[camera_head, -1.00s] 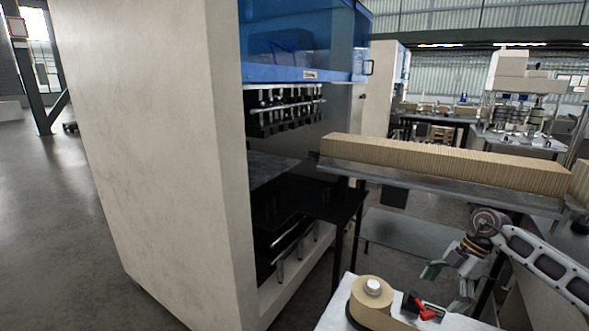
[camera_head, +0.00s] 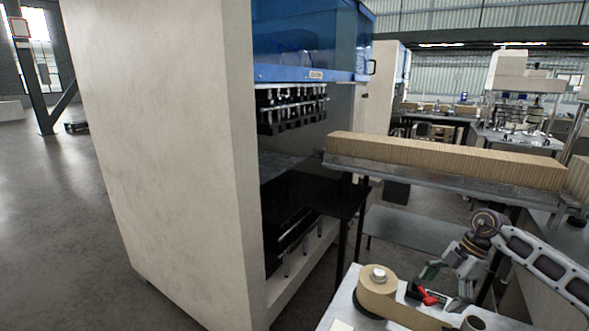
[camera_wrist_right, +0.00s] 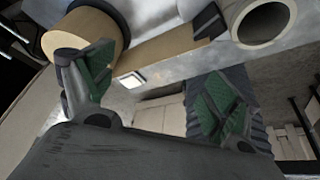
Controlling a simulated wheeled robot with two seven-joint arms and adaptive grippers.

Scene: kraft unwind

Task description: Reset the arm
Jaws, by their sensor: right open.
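The roll also shows in the right wrist view (camera_wrist_right: 88,38), beyond the left finger. My left gripper is in neither view.
A red and black tool (camera_head: 426,296) lies on the table by the roll. A grey tube (camera_wrist_right: 263,22) shows in the right wrist view. A large beige machine (camera_head: 165,150) stands left of centre. A conveyor (camera_head: 440,177) carries a long row of stacked cardboard. Open floor lies at the left.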

